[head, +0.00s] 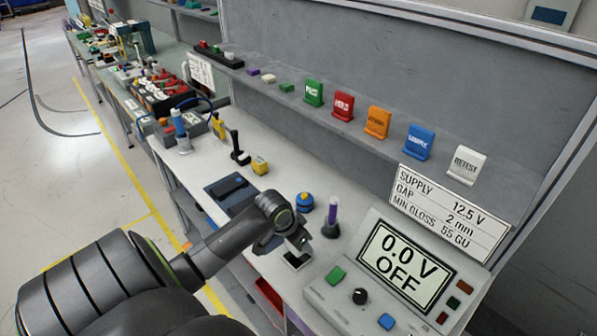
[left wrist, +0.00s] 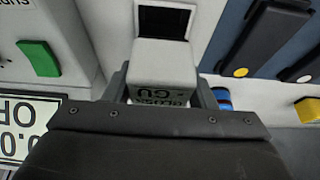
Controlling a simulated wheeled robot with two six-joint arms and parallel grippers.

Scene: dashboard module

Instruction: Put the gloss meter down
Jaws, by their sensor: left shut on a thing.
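The gloss meter (left wrist: 163,68) is a small pale grey box with dark lettering, seen in the left wrist view. My left gripper (left wrist: 163,85) is shut on it, with one dark finger on each side. In the head view my left gripper (head: 297,240) is low over the bench, just behind a white-framed black rectangle (head: 297,261). That black rectangle also shows beyond the meter in the left wrist view (left wrist: 163,22). Whether the meter touches the surface below is unclear. My right gripper is out of view.
The control console (head: 375,270) reads 0.0 V OFF, close on the right. A blue knob-like piece (head: 305,201) and a dark upright tool (head: 331,217) stand behind the gripper. A dark blue mat (head: 213,188) lies to the left. Coloured card holders line the shelf.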

